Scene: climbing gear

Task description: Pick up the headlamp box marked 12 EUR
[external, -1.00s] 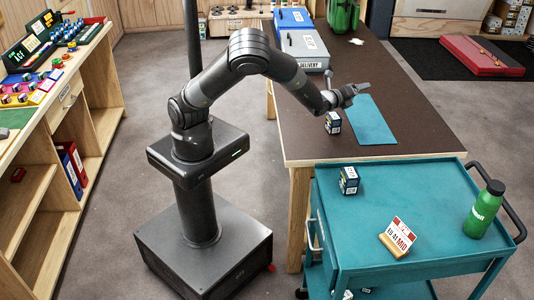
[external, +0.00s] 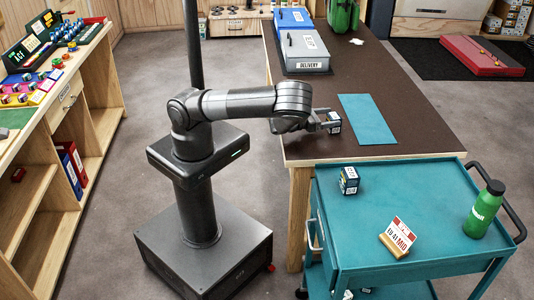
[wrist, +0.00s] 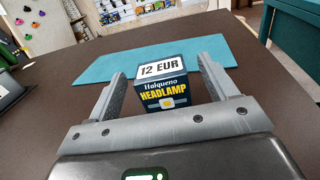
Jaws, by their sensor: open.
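The headlamp box (wrist: 163,84) is dark blue with a white label reading 12 EUR and yellow HEADLAMP lettering. It stands upright on the brown table, and in the external view the box (external: 334,121) is near the table's left edge. My gripper (wrist: 162,75) is open, low over the table, with one finger on each side of the box. In the external view my gripper (external: 328,122) reaches the box from the left.
A teal mat (external: 367,119) lies flat just beyond the box. A similar dark box (external: 348,180) stands on the teal cart (external: 380,205), with a price sign (external: 398,238) and green bottle (external: 484,210). A grey delivery box (external: 304,52) sits farther back. The table's middle is clear.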

